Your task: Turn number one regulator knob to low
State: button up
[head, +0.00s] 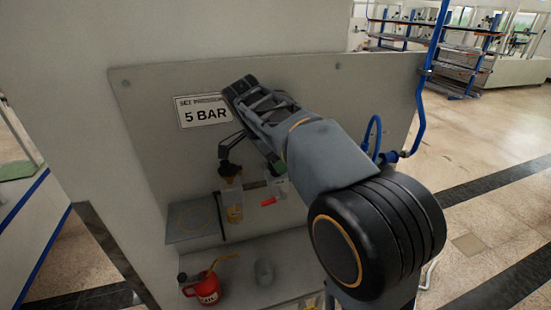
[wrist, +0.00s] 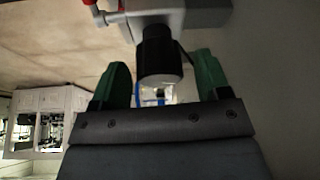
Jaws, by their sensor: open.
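A black regulator knob (wrist: 158,52) sits on a grey regulator body (wrist: 190,18) in the wrist view. The green-tipped fingers of my gripper (wrist: 161,78) are open, one on each side of the knob. A gap shows on both sides, so I see no grip on it. In the head view my arm covers the knob and most of the regulator. A bowl with amber contents (head: 233,208) hangs below on the panel. I cannot read a number or a low mark on the knob.
A grey panel (head: 150,115) carries a "5 BAR" sign (head: 203,111). A red lever (head: 268,201) sticks out beside the bowl. A red can (head: 205,289) and a clear cup (head: 263,272) stand on the shelf below. A blue hose (head: 419,105) runs along the right edge.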

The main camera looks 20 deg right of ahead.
jog(key=shift+d+f, duration=0.1)
jog(key=shift+f, duration=0.15)
jog(key=c, duration=0.9)
